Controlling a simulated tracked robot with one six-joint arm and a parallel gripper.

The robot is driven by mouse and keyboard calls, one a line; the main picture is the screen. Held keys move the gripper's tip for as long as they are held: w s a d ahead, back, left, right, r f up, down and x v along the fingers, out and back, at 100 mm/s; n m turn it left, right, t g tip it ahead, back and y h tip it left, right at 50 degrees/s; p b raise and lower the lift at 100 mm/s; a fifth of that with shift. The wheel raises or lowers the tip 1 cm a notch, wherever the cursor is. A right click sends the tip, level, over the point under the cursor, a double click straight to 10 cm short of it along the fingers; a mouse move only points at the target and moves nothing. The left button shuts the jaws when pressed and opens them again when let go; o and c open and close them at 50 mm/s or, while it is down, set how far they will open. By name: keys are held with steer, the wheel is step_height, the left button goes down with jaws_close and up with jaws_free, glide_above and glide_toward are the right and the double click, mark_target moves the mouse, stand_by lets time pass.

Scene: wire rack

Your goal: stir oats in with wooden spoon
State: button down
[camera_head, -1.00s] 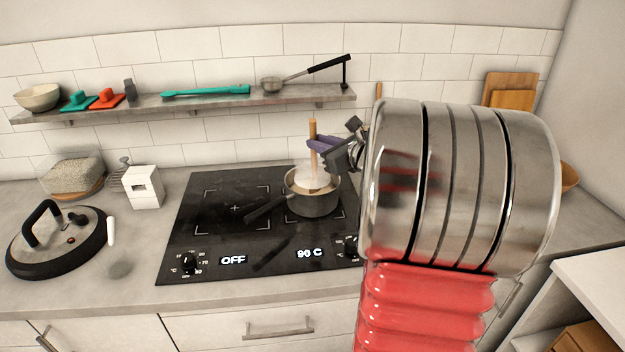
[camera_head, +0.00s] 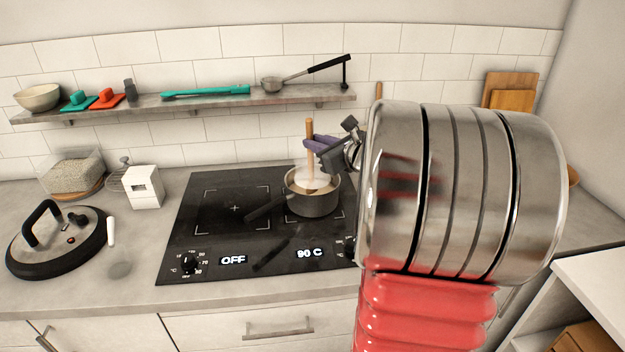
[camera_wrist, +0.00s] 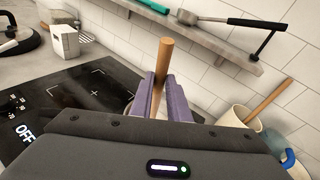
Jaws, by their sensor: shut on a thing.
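My gripper (camera_head: 322,146) is shut on the handle of the wooden spoon (camera_head: 309,131), which stands upright in the saucepan (camera_head: 314,204). In the wrist view the purple fingers (camera_wrist: 163,102) are on both sides of the spoon handle (camera_wrist: 163,58). The saucepan sits on the right side of the black cooktop (camera_head: 220,240) with its handle pointing to the lower left. Pale contents and some steam show in the pan; the spoon's lower end is hidden. A clear container of oats (camera_head: 72,172) stands at the back left.
The cooktop displays read "OFF" and "90 C". A black-rimmed lid (camera_head: 60,240) and a white box (camera_head: 143,187) are on the counter at the left. A shelf (camera_head: 190,102) with utensils runs along the wall behind. My arm blocks much of the right side.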

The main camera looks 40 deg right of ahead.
steer(key=shift+r, duration=0.1)
step_height(320, 180, up, 8)
steer(key=s+a, duration=0.1)
steer(key=shift+s+a+r, duration=0.15)
steer(key=shift+s+a, duration=0.1)
steer(key=shift+a, duration=0.05)
stand_by(0.6)
steer(key=shift+r, duration=0.1)
stand_by(0.6)
steer(key=shift+r, duration=1.85)
